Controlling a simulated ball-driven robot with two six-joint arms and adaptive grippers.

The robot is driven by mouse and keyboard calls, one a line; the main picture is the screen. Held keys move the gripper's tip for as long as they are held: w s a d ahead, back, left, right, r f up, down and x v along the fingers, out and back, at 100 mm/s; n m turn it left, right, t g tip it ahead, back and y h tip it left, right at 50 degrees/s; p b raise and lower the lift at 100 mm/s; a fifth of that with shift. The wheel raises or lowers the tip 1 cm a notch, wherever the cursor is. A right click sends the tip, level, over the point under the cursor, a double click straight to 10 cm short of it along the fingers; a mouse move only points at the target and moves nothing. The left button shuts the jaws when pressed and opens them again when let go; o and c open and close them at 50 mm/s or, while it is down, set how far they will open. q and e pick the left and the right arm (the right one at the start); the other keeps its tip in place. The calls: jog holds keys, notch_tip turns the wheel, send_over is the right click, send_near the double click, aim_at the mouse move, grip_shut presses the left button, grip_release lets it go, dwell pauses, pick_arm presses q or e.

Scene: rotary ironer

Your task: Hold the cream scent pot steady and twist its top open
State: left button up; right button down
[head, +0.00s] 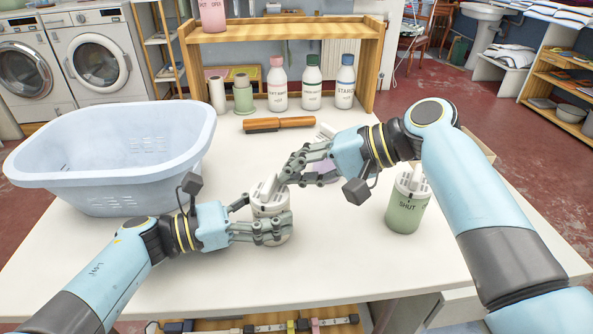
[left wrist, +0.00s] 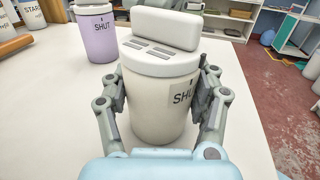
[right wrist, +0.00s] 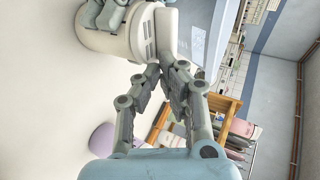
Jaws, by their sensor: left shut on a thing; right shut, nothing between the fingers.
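The cream scent pot (head: 268,207) stands upright on the white table, with a white slotted top and a raised grip bar (left wrist: 165,27). Its side label, partly covered by a finger, reads "SHU" in the left wrist view. My left gripper (head: 262,222) is shut around the pot's body, one finger on each side. My right gripper (head: 284,176) is shut and empty beside the pot's top. In the right wrist view its fingertips (right wrist: 160,74) are close to the grip bar (right wrist: 166,32); I cannot tell whether they touch it.
A green pot (head: 407,210) marked SHUT stands to the right, near my right arm. A lilac pot (left wrist: 97,38) stands behind, mostly hidden in the head view. A pale blue basket (head: 110,178) fills the table's left. A brush (head: 280,123) and bottles (head: 312,88) are at the back.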

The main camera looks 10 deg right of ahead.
jog(key=shift+w+a+n+g+y, duration=0.2)
jog(key=shift+w+n+g, duration=0.1)
jog(key=shift+n+g, duration=0.45)
jog(key=shift+w+a+n+g+y, duration=0.1)
jog(key=shift+w+n+g+y, duration=0.15)
jog(key=shift+n+g, duration=0.45)
jog(key=shift+w, duration=0.1)
jog(key=shift+w+a, duration=0.4)
jog(key=shift+a, duration=0.2)
jog(key=shift+w+a, duration=0.4)
jog(key=shift+a, duration=0.4)
